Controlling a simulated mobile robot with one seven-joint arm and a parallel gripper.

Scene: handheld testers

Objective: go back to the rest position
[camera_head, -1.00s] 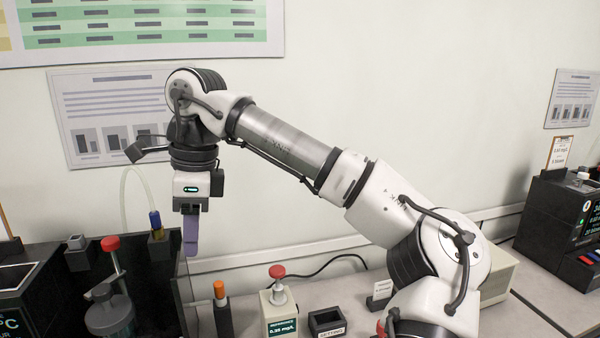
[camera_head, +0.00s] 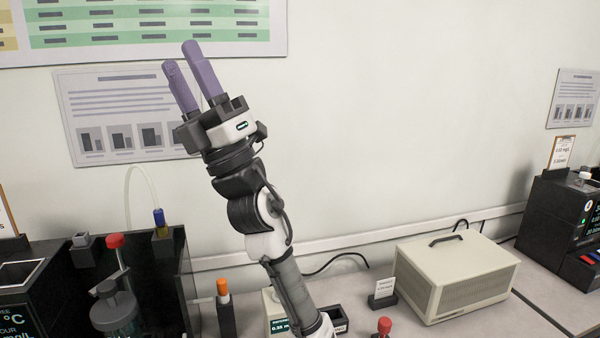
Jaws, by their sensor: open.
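My gripper (camera_head: 190,65) is raised high in front of the wall, at the upper left of the view. Its two purple fingers point up and slightly left. They stand apart with nothing between them, so it is open and empty. My arm rises from the bottom of the view, left of centre, and is folded upward. It hides part of a small box with a green-lit display (camera_head: 279,326) on the bench.
A dark open-topped tank (camera_head: 180,265) with a red-topped stirred vessel (camera_head: 113,305) stands at the left. An orange-capped holder (camera_head: 224,310) is beside it. A beige case (camera_head: 455,275) and a card stand (camera_head: 383,292) are at right. A dark instrument (camera_head: 560,215) stands far right.

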